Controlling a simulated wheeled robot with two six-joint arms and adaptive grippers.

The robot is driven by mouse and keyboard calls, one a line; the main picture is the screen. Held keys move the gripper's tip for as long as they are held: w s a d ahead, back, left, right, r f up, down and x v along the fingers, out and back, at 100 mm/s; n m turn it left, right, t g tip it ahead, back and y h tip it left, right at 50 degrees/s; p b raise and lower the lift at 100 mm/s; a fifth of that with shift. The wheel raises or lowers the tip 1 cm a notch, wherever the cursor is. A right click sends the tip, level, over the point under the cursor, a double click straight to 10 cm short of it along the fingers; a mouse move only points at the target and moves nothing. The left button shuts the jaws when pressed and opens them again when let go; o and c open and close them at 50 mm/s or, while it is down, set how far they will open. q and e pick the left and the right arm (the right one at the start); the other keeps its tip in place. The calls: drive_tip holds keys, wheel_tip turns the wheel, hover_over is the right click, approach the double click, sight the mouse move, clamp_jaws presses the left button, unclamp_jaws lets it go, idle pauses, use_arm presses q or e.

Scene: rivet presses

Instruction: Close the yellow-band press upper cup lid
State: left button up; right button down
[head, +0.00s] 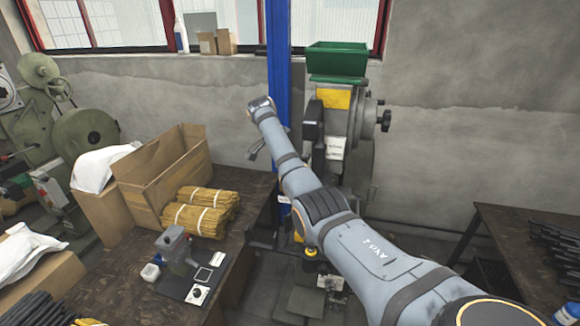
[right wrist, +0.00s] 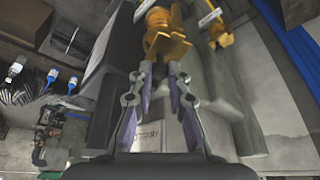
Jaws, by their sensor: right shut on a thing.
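The press with the yellow band (head: 333,98) stands against the wall, with a green cup (head: 336,60) on top. I cannot clearly tell the state of the upper cup's lid. My left gripper is not in view.
A blue post (head: 278,80) stands just left of the press. The left table holds an open cardboard box (head: 160,170), tied yellow-brown bundles (head: 200,212) and a small grey device (head: 175,247). Another dark table (head: 515,235) stands at right. The wall is close behind.

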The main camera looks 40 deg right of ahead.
drive_tip(key=shift+s+a+r+m+g, duration=0.15)
drive_tip(key=shift+m+g, duration=0.1)
drive_tip(key=shift+m, duration=0.4)
drive_tip(key=shift+a+f+m+g, duration=0.1)
drive_tip(key=shift+m+g, duration=0.1)
drive_tip(key=shift+m, duration=0.5)
drive_tip(key=shift+s+a+r+m+g, duration=0.15)
drive_tip(key=shift+m+g, duration=0.1)
drive_tip(key=shift+m, duration=0.4)
drive_tip(key=c, duration=1.6)
unclamp_jaws()
drive_tip(key=shift+w, duration=0.1)
drive_tip(key=o, duration=0.3)
drive_tip(key=shift+a+f, duration=0.1)
drive_tip(key=shift+a, duration=0.05)
drive_tip(key=shift+f, duration=0.1)
